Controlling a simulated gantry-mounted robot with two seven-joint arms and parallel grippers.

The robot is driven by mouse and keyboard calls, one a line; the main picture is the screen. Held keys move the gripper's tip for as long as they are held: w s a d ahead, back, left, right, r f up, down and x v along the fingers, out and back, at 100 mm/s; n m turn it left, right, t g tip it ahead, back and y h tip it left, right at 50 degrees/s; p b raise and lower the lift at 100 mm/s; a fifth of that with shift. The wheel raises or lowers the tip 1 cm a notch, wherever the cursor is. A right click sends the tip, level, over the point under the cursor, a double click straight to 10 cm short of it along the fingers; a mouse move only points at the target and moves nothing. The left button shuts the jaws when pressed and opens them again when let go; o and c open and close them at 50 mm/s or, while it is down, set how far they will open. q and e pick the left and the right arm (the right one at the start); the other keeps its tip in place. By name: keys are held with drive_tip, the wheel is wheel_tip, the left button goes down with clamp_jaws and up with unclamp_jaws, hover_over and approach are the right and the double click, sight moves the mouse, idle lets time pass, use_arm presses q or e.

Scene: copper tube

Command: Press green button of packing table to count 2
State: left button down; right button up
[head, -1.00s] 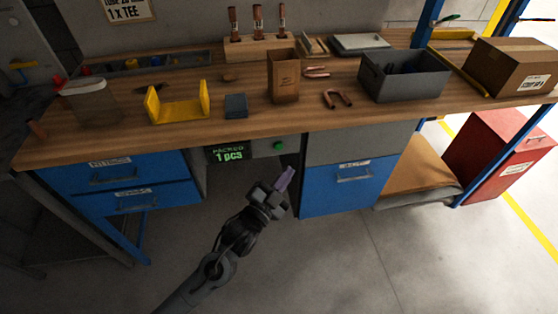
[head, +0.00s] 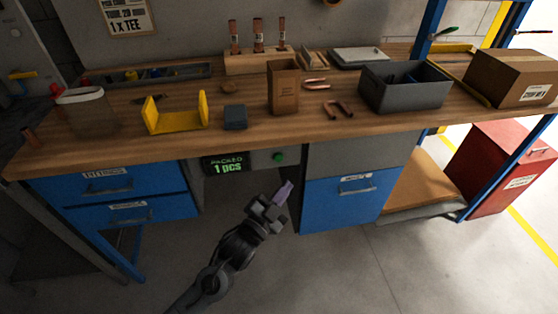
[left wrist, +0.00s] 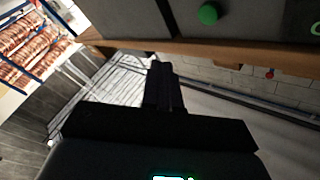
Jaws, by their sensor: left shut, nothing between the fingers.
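The green button (head: 279,157) is on the grey panel under the front edge of the packing table (head: 120,157). To its left, the display (head: 226,163) reads "PACKED 1 pcs". My left gripper (head: 285,189) is below the button in the head view, apart from it, with its purple fingertips together and nothing between them. In the left wrist view the green button (left wrist: 208,14) is near the top, and the shut dark fingers (left wrist: 163,75) are below and left of it, clear of it. My right gripper is in no view.
Blue drawers (head: 130,190) and a blue cabinet (head: 345,195) flank the open space under the panel. On the tabletop are a yellow holder (head: 177,118), a small brown box (head: 284,92), a grey bin (head: 404,88) and copper bends (head: 338,110). A cardboard box (head: 512,78) is at right.

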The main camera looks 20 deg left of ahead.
sight(279, 157)
use_arm(q)
drive_tip(key=w+a+b, duration=0.1)
drive_tip(key=w+a, duration=0.3)
drive_tip(key=w, duration=0.2)
drive_tip(key=shift+b, duration=0.35)
drive_tip(key=shift+w, duration=0.1)
idle(0.8)
idle(0.7)
drive_tip(key=shift+w, duration=0.1)
drive_tip(key=shift+w+a, duration=0.25)
idle(0.6)
